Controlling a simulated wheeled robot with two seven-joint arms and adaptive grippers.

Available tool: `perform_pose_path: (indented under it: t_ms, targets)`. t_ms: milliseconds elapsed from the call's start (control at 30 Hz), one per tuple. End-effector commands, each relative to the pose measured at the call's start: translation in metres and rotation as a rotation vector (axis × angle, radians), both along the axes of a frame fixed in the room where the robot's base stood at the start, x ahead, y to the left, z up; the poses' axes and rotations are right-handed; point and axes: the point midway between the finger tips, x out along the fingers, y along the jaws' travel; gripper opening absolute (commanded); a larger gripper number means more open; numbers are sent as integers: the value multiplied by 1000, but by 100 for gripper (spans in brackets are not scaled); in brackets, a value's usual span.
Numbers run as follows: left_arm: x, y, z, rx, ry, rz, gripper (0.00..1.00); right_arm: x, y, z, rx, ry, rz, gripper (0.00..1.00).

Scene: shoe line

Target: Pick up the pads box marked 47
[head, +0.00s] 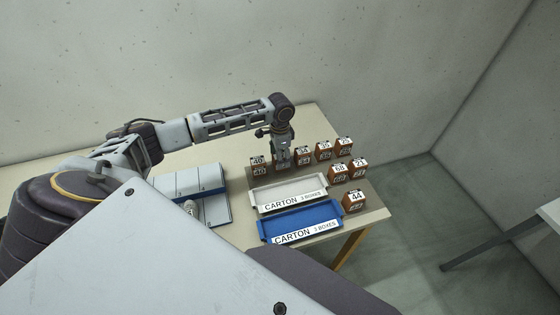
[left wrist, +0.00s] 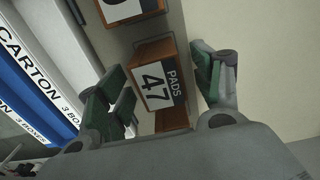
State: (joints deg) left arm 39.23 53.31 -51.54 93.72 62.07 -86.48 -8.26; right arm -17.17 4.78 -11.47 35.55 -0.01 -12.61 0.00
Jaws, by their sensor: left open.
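The pads box marked 47 (left wrist: 157,86) is brown with a white and dark label and shows in the left wrist view, with PADS and 47 readable. My left gripper (left wrist: 163,74) is open, with one green-padded finger on each side of this box. I cannot tell whether either finger touches it. In the head view my left gripper (head: 282,162) points down at the back row of boxes and hides most of the box beneath it. My right gripper is not in view.
Close neighbours are the boxes marked 40 (head: 259,167) and 54 (head: 303,156). More boxes stand to the right, with 44 (head: 354,201) near the table edge. A pale carton tray (head: 256,196) and a blue carton tray (head: 264,228) lie in front. A blue-white shoebox (head: 190,182) is left.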

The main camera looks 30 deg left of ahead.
Motion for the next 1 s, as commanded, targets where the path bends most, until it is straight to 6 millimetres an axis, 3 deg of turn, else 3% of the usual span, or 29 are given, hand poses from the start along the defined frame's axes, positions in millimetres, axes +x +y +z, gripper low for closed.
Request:
perform_pose_path:
  t_ms: [533, 933, 1000]
  targets:
    - [0, 0, -4, 0, -1, -1, 66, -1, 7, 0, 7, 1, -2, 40]
    - [0, 0, -4, 0, -1, 0, 16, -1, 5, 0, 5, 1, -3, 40]
    - [0, 0, -4, -1, -2, 0, 16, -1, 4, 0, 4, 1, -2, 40]
